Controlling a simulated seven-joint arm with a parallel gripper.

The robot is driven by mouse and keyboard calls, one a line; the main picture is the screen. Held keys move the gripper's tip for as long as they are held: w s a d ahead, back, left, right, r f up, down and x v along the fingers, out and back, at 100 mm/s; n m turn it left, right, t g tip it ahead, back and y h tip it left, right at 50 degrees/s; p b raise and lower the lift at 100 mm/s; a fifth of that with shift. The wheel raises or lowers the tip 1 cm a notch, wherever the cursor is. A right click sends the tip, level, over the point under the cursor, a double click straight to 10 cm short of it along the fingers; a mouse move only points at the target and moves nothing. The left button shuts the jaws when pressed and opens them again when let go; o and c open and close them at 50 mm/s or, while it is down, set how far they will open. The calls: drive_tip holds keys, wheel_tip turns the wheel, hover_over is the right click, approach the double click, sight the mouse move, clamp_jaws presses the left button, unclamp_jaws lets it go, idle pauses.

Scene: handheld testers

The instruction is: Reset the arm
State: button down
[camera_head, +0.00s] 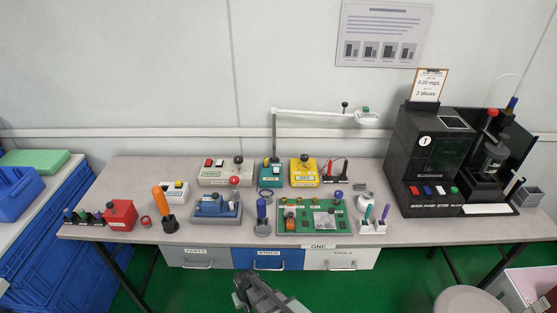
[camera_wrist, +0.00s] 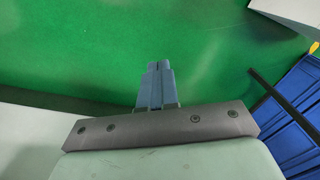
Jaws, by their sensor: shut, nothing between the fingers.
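My gripper (camera_head: 243,280) shows at the bottom middle of the head view, in front of the table and below its front edge. It is apart from everything on the table. In the wrist view my gripper (camera_wrist: 157,68) has its fingers together with nothing between them, over the green floor (camera_wrist: 90,50).
The grey table (camera_head: 145,180) holds several small devices. A black machine (camera_head: 425,155) with a clipboard on top stands at the right. Drawers (camera_head: 282,259) hang under the front edge, behind my gripper. Blue crates (camera_head: 50,240) stand left, a stool (camera_head: 468,300) lower right.

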drive_tip(key=s+d+f+m+g, duration=0.1)
drive_tip(key=s+d+m+g, duration=0.1)
drive_tip(key=s+d, duration=0.9)
drive_tip(key=s+d+m+g, duration=0.3)
drive_tip(key=s+d, duration=0.8)
drive_tip(key=d, duration=0.7)
drive_tip(key=shift+s+d+f+g+h, duration=0.2)
drive_tip(key=shift+f+g+h, duration=0.15)
drive_tip(key=shift+g, duration=0.55)
